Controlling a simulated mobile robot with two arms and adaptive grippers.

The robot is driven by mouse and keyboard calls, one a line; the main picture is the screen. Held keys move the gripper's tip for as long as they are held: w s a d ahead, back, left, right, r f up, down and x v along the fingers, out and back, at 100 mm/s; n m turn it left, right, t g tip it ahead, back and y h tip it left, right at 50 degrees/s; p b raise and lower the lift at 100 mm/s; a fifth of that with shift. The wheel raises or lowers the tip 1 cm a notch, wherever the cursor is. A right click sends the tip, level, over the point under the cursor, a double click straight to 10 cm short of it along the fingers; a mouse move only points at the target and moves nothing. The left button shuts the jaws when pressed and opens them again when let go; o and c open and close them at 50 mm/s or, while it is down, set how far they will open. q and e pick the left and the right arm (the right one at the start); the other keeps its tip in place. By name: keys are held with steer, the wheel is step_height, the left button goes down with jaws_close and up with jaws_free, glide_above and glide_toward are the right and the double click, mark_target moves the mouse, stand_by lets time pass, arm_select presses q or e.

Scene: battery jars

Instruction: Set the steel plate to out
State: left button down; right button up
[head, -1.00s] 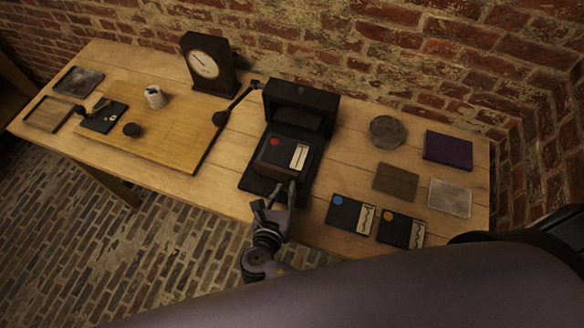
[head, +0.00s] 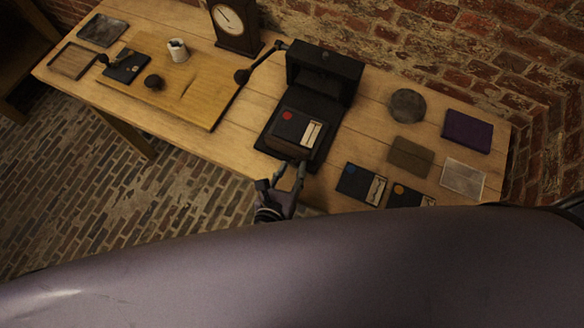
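A pale grey square plate (head: 463,178), which could be the steel plate, lies flat at the right end of the table; the view does not settle its material. A black press-like device (head: 325,75) stands at mid-table with its hinged upper part raised. A dark block with a red dot and a pale label (head: 297,131) sits on its base. My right gripper (head: 290,168) is at the table's front edge, just in front of the device's base. Its fingers are apart, with nothing seen between them. My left gripper is not in view.
Near the plate are a brown square (head: 410,157), a purple square (head: 467,132), a round grey disc (head: 407,105), a blue-dot card (head: 361,183) and an orange-dot card (head: 408,196). A wooden board (head: 200,100), cup (head: 178,50) and clock (head: 235,22) stand left.

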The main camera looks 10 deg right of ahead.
steer(key=shift+o, duration=0.6)
steer(key=shift+w, duration=0.1)
steer(key=shift+d, duration=0.1)
steer(key=v, duration=0.7)
steer(key=shift+r, duration=0.15)
